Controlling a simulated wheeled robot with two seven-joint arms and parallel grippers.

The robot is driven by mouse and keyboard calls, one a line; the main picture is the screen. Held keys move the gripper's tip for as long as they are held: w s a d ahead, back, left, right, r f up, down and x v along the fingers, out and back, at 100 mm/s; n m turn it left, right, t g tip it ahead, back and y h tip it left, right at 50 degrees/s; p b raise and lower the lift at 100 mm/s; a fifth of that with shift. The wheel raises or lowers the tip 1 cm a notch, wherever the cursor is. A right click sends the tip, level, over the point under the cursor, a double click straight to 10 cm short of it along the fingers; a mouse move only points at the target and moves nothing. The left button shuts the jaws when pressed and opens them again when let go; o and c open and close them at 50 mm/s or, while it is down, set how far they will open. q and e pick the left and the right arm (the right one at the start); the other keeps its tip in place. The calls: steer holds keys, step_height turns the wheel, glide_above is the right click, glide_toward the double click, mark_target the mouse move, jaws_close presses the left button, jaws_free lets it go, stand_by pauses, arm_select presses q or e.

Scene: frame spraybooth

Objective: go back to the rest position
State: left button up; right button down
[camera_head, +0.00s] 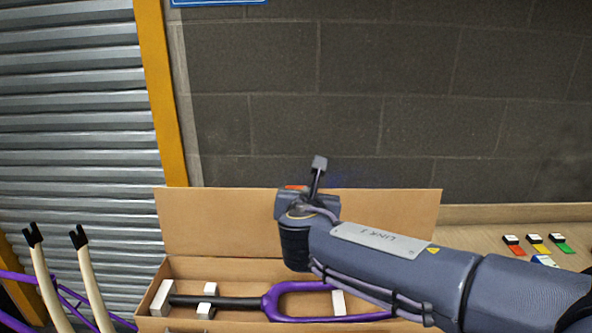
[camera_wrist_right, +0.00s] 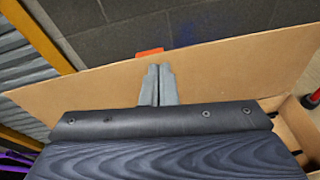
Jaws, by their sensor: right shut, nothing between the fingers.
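My right arm reaches in from the right in the head view, and its wrist end (camera_head: 305,215) is above the open cardboard box, in front of the raised lid (camera_head: 215,220). The right gripper (camera_wrist_right: 158,72) shows in the wrist view with its two grey fingers together and nothing between them. Behind the fingers is the brown cardboard lid (camera_wrist_right: 225,70). In the head view the fingers cannot be made out clearly. My left gripper is in neither view.
The box (camera_head: 230,268) holds a purple fork (camera_head: 274,300) with a black tube, among white blocks (camera_head: 162,298). Two cream fork legs (camera_head: 92,280) with black tips stand at left by a purple frame. A wooden bench (camera_head: 480,230) at right bears small coloured items. A block wall stands behind.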

steer(key=s+d+f+m+g+h, duration=0.1)
steer(key=s+d+f+m+g, duration=0.2)
steer(key=s+d+f+m, duration=0.45)
steer(key=s+d+f+m+g, duration=0.2)
steer(key=s+d+m+g, duration=0.15)
steer(key=d+m, duration=0.7)
steer(key=s+f+m+g+y, duration=0.1)
steer(key=s+f+m, duration=0.3)
steer(key=s+m, duration=0.5)
steer(key=s+d+f+m+g+y, duration=0.1)
steer(key=s+f+m+y, duration=0.3)
steer(key=s+m, duration=0.5)
steer(key=s+g, duration=0.1)
steer(key=s, duration=0.3)
steer(key=shift+s+f, duration=0.15)
